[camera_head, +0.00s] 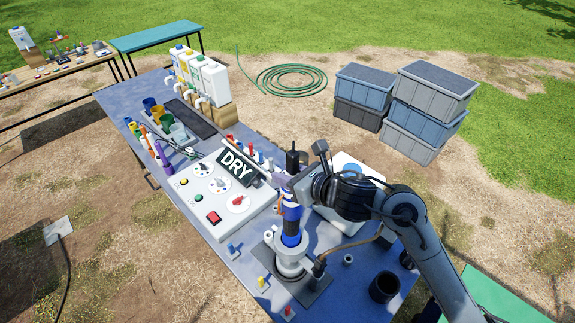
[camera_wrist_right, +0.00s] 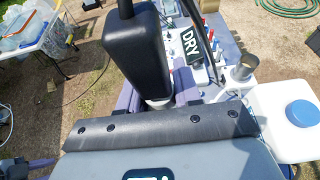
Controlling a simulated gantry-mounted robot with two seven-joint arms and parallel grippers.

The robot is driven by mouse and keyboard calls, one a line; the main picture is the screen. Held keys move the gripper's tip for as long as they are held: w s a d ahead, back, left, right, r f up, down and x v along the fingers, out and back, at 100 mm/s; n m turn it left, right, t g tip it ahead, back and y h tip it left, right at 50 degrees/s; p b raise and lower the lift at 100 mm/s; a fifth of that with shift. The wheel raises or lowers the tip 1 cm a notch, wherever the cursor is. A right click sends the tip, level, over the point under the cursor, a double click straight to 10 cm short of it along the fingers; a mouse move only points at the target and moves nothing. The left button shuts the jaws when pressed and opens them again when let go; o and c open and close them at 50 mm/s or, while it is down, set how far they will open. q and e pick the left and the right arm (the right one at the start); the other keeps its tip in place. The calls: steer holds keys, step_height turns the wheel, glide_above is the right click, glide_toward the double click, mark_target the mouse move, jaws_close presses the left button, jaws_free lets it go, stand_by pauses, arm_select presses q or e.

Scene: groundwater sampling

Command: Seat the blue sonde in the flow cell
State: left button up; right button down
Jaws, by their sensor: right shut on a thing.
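The blue sonde (camera_head: 291,232) stands roughly upright in the head view, with a black upper end (camera_head: 296,160). My right gripper (camera_head: 290,197) is shut around its upper body. In the right wrist view a black block (camera_wrist_right: 138,52) with a cable rises between the purple fingers of my right gripper (camera_wrist_right: 160,100). The white flow cell (camera_head: 291,264) stands on a dark base plate directly below the sonde. The sonde's lower end is at or just over the flow cell's mouth; I cannot tell how deep it sits.
A white control panel (camera_head: 213,199) with a DRY sign (camera_head: 237,167) is left of the sonde. A white container with a blue cap (camera_wrist_right: 299,113) stands beside my right gripper. A black cup (camera_head: 384,287) is near the table's right end. White jugs (camera_head: 208,77) line the back.

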steer(key=shift+f, duration=0.6)
steer(key=c, duration=0.8)
jaws_free()
steer(key=shift+f, duration=0.15)
